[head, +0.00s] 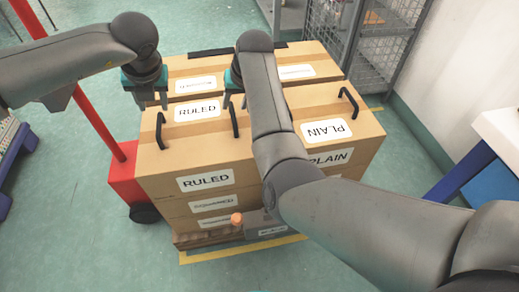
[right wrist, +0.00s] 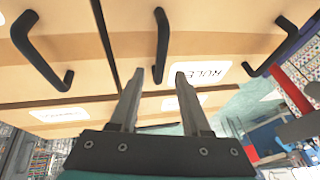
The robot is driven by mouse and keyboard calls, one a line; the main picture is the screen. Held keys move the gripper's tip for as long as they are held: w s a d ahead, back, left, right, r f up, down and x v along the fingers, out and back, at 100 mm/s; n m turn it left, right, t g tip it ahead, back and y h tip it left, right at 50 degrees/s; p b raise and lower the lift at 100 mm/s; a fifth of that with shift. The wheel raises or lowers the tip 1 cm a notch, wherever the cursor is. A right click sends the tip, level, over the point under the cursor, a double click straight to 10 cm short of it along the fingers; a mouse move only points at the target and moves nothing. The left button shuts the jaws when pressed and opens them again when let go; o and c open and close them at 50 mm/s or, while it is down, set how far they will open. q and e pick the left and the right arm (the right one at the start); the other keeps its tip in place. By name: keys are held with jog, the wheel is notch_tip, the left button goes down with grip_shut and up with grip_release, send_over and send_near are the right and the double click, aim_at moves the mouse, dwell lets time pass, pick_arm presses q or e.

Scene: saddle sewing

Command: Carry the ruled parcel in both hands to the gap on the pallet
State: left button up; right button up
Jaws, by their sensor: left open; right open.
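The ruled parcel (head: 190,150) is a brown carton at the front left of the top layer, with RULED labels on its top and front. It has a left black handle (head: 160,131) and a right black handle (head: 234,121). My left gripper (head: 152,102) is open above and behind the left handle. My right gripper (head: 234,101) is open near the right handle, partly hidden by my arm. In the right wrist view this handle (right wrist: 161,40) shows between the open fingers (right wrist: 159,74), not gripped. The pallet (head: 208,240) shows only at its front bottom; no gap is clearly visible.
The plain parcel (head: 350,126) stands tight against the ruled parcel's right side. More cartons (head: 196,84) stand behind. A red post (head: 85,110) with a red base stands left, wire cages (head: 330,30) at the back right, a white-topped table (head: 497,135) at right.

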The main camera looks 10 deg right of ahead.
jog(key=v, duration=0.7)
dwell(0.5)
